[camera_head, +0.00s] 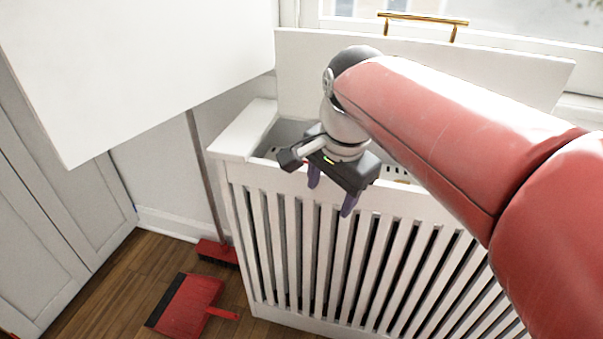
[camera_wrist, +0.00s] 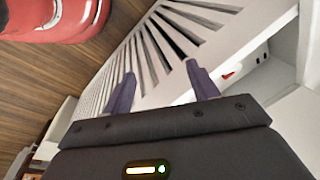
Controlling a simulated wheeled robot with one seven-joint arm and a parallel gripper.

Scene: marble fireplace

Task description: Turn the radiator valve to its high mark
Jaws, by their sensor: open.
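The white slatted radiator cover (camera_head: 234,194) stands below the window, its top open and a white panel (camera_head: 425,70) raised behind it. My gripper (camera_head: 331,192) is open and empty, fingers pointing down at the front top edge of the cover. In the wrist view, my gripper (camera_wrist: 158,75) has its two dark fingers apart in front of the slats. A small red mark (camera_wrist: 231,75) shows on a white part just right of the right finger; it may belong to the valve, but I cannot tell. In the head view, my arm and gripper hide much of the opening, and I cannot make out the valve.
A white panel (camera_head: 140,60) juts in at the upper left, near the gripper's height. A red brush (camera_head: 217,252) and a red dustpan (camera_head: 187,303) lie on the wooden floor. Grey cabinet doors (camera_head: 60,200) stand at left.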

